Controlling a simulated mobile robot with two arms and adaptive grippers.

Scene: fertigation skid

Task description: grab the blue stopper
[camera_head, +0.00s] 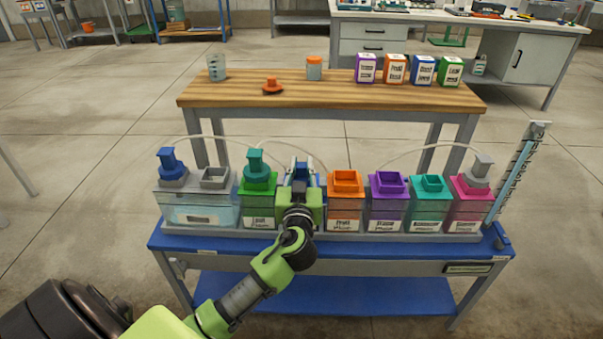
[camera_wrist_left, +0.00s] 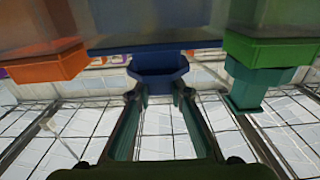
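A blue stopper (camera_head: 172,163) stands upright in a grey socket on the clear tank at the far left of the bench. My left gripper (camera_head: 300,172) is well to its right, over a tank between the green and orange ones, and hides most of that tank. In the left wrist view, the fingers (camera_wrist_left: 160,105) are apart, with a blue piece (camera_wrist_left: 158,66) on top of this tank at their tips. I cannot tell whether this piece is a collar or a stopper, nor whether the fingers touch it. My right gripper is out of view.
Close beside the gripper are the green tank with a teal stopper (camera_head: 257,163) and the orange tank (camera_head: 345,205). Thin tubes arch above the row. Behind, a wooden table (camera_head: 235,95) bears an orange stopper (camera_head: 272,86) and several labelled containers.

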